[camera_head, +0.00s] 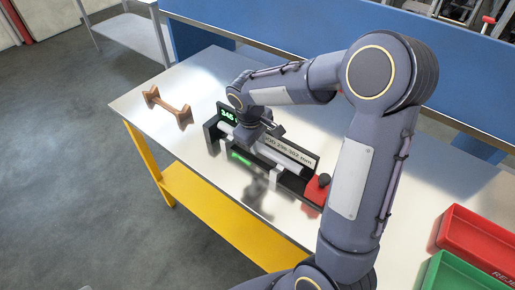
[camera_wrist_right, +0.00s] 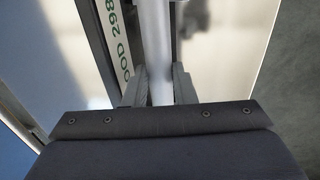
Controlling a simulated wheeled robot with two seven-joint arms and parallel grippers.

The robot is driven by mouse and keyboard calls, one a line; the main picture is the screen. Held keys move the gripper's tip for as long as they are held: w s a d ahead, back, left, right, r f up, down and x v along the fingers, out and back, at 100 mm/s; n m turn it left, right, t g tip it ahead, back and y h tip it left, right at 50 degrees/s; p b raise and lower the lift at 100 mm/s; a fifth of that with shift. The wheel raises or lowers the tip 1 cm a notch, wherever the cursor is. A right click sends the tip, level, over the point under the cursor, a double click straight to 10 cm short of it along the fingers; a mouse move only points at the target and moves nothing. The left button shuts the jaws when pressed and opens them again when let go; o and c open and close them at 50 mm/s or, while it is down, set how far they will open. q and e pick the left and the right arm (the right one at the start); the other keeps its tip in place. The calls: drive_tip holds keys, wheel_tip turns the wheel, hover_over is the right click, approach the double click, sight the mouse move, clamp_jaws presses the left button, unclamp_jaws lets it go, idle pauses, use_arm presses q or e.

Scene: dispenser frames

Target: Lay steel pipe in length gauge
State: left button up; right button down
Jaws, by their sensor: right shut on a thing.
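The steel pipe (camera_head: 287,163) is a light grey tube lying lengthwise along the length gauge, in front of its label plate. The length gauge (camera_head: 297,152) has a dark frame, a lit green display at its left end and a red block with a black knob at its right end. My right gripper (camera_head: 252,141) is over the left part of the gauge, shut on the pipe. In the right wrist view the pipe (camera_wrist_right: 154,40) runs between the two fingers (camera_wrist_right: 158,82), beside the gauge's label plate (camera_wrist_right: 118,50). Whether the pipe rests fully on its supports is hidden. My left gripper is out of view.
A brown pipe stand (camera_head: 168,106) with two raised ends stands empty at the bench's left. A red bin (camera_head: 472,238) and a green bin (camera_head: 455,274) are at the lower right. The metal bench (camera_head: 215,76) is clear behind the gauge. A blue panel (camera_head: 300,38) runs along its back.

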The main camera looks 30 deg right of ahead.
drive_tip(key=shift+d+f, duration=0.1)
drive_tip(key=shift+f, duration=1.45)
drive_tip(key=shift+f, duration=0.2)
drive_tip(key=c, duration=1.5)
unclamp_jaws()
wheel_tip(320, 180, up, 12)
drive_tip(key=s+a, duration=0.1)
drive_tip(key=a, duration=0.1)
drive_tip(key=shift+s+a+f+m+t+y, duration=0.1)
drive_tip(key=shift+s+a+m+t+y, duration=0.8)
drive_tip(key=shift+s, duration=2.65)
drive_tip(key=shift+s+a+m+t+y, duration=0.7)
drive_tip(key=shift+s+a+m+y, duration=0.45)
drive_tip(key=shift+s, duration=2.35)
drive_tip(key=shift+s+a+f+m+t+y, duration=0.1)
drive_tip(key=shift+s+a+m+t+y, duration=0.85)
drive_tip(key=shift+s, duration=2.6)
